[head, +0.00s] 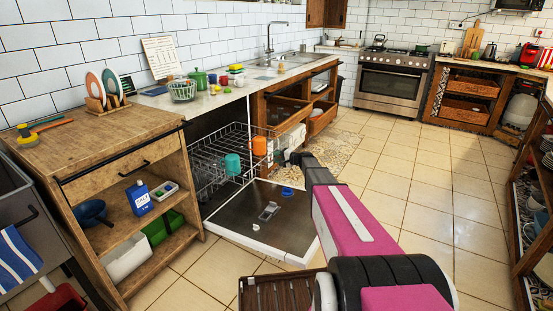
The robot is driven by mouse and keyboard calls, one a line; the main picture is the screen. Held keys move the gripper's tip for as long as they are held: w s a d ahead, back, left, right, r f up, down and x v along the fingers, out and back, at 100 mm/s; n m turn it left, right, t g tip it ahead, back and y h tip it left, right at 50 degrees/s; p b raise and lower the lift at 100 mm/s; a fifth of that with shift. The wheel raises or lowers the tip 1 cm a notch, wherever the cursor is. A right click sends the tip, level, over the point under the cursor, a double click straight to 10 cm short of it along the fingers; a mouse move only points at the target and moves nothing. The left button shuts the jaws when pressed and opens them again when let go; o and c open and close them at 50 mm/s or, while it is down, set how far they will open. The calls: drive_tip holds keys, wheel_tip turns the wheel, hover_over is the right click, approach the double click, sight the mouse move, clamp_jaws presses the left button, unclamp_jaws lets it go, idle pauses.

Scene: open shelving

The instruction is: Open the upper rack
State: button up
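The dishwasher stands open under the counter, its dark door (246,228) folded down flat over the floor. A white wire rack (207,171) shows at its opening, with a teal cup (232,164) and an orange cup (259,146) at its right side. The wires overlap, so I cannot clearly tell the upper rack from the lower one. My gripper (291,156) is at the end of my pink arm, just right of the orange cup. Its fingers are small and partly hidden by the arm, so their opening and any contact are unclear.
A wooden cabinet (95,150) with open shelves stands left of the dishwasher. Open wooden drawers (288,112) jut out at its right, close to my gripper. A wooden slatted piece (275,293) is low in front. The tiled floor (420,195) to the right is clear.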

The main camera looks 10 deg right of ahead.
drive_tip(key=v, duration=1)
drive_tip(key=s+a+f+n+g+h, duration=0.2)
drive_tip(key=s+a+g, duration=0.15)
drive_tip(key=s, duration=0.65)
drive_tip(key=s+a+f+n+g+h, duration=0.1)
drive_tip(key=s+a+n+g+h, duration=0.3)
drive_tip(key=s, duration=0.6)
drive_tip(key=s+d+n+g+h, duration=0.1)
drive_tip(key=s+h, duration=0.5)
drive_tip(key=s, duration=1.6)
drive_tip(key=shift+d+r+n+g, duration=0.3)
drive_tip(key=shift+d+g, duration=0.15)
drive_tip(key=shift+g, duration=0.1)
